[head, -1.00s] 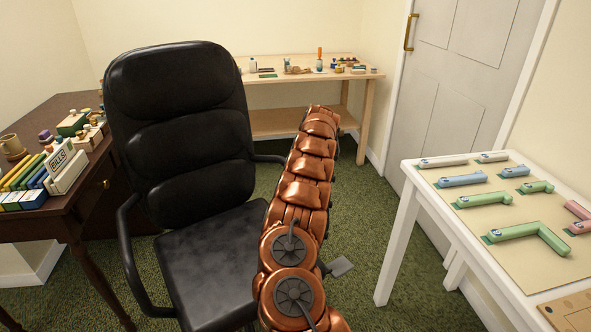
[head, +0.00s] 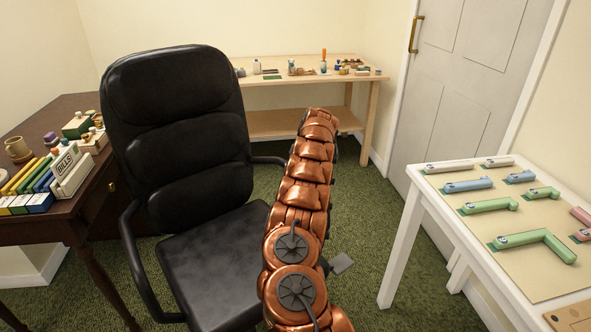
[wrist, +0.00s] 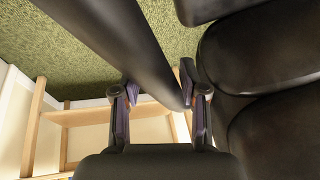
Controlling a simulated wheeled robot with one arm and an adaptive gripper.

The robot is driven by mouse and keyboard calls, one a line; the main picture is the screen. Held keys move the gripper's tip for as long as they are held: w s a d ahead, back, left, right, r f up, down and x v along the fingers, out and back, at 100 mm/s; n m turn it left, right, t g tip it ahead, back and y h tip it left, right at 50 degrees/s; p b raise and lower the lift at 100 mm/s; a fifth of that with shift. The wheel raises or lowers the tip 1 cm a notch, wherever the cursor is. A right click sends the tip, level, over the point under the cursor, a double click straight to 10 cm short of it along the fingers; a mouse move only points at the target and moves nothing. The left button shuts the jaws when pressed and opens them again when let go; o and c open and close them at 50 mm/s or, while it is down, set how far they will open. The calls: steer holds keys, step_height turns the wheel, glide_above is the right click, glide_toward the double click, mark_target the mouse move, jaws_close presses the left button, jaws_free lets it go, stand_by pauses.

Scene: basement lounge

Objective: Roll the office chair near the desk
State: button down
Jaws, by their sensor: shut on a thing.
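The black office chair (head: 180,130) stands in the left middle of the head view, its padded back toward the far bench and its seat toward me. The dark wooden desk (head: 35,233) is at the left; the chair's back and left armrest overlap its right end in the picture. I cannot tell whether they touch. In the wrist view my gripper (wrist: 160,92) is shut on the chair's right armrest (wrist: 125,45), a thick black bar between its fingers. My arm hides the gripper in the head view. The chair's wheels are out of view.
A white table (head: 412,240) with several coloured bent pieces stands at the right. A wooden bench (head: 360,85) with small items is at the back, beside a grey door (head: 455,90). The desk carries books, a mug (head: 17,148) and a BILLS box (head: 68,168). Green carpet (head: 362,215) is clear between chair and white table.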

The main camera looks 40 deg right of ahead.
steer(key=shift+w+d+r, duration=0.1)
steer(key=shift+w+d, duration=0.25)
steer(key=shift+d, duration=0.1)
steer(key=c, duration=0.8)
jaws_free()
steer(key=shift+o, duration=1.3)
steer(key=shift+w+a, duration=0.1)
steer(key=shift+a, duration=0.1)
steer(key=shift+v, duration=3.95)
